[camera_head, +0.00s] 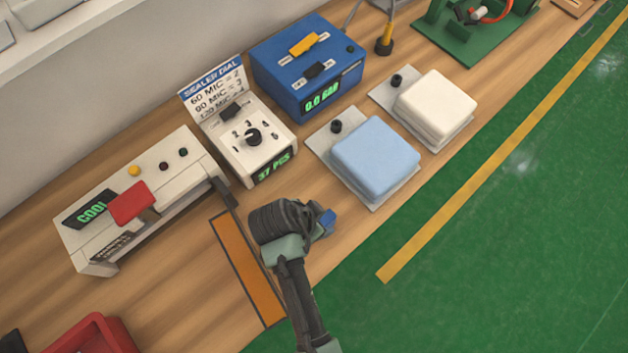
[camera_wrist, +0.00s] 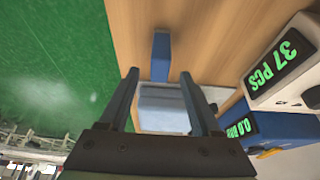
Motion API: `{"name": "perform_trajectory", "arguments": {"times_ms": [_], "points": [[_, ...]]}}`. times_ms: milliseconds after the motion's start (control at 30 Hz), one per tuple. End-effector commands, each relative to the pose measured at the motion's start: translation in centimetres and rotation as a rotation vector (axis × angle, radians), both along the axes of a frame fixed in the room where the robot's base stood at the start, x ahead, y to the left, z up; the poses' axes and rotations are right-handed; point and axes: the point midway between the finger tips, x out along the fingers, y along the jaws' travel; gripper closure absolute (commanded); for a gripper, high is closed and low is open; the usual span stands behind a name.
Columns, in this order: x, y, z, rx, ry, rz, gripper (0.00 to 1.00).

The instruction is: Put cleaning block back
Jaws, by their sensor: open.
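A small blue block (camera_head: 326,220), which appears to be the cleaning block, lies on the wooden table just left of the light blue stack; my gripper partly hides it in the head view. In the wrist view the blue block (camera_wrist: 160,55) lies flat on the wood, just beyond and between the fingertips. My gripper (camera_wrist: 160,77) is open, with nothing held between its fingers. In the head view my gripper (camera_head: 290,220) is over the table's front part, beside the block; its fingers are largely hidden there.
The light blue stack (camera_head: 376,157) sits on a grey plate, with a white stack (camera_head: 436,100) behind. An orange strip (camera_head: 246,270) lies left of my gripper. A red bin (camera_head: 90,338) is lower left.

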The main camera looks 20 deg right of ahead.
Motion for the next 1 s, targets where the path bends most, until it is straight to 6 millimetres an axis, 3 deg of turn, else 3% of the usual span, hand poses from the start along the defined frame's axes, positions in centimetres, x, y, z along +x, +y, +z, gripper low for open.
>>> {"name": "perform_trajectory", "arguments": {"times_ms": [200,400,467,567,667,767,800,867,900,967,1000], "points": [[-0.3,0.9,2.4,-0.001,-0.001,0.001,0.35],[-0.3,1.2,3.0,-0.001,-0.001,0.003,0.35],[0.3,1.2,3.5,0.0,-0.019,0.015,0.35],[3.6,1.5,5.9,0.003,-0.109,0.084,0.35],[9.2,2.3,11.4,-0.013,-0.284,0.22,0.35],[15.0,3.2,19.7,-0.074,-0.509,0.388,0.35],[16.8,3.7,23.4,-0.111,-0.601,0.453,0.35],[18.8,4.4,29.2,-0.18,-0.738,0.542,0.35],[19.8,4.8,33.2,-0.233,-0.827,0.595,0.35],[20.5,5.4,39.3,-0.327,-0.96,0.667,0.35],[20.5,5.9,43.4,-0.395,-1.047,0.709,0.35]]}}
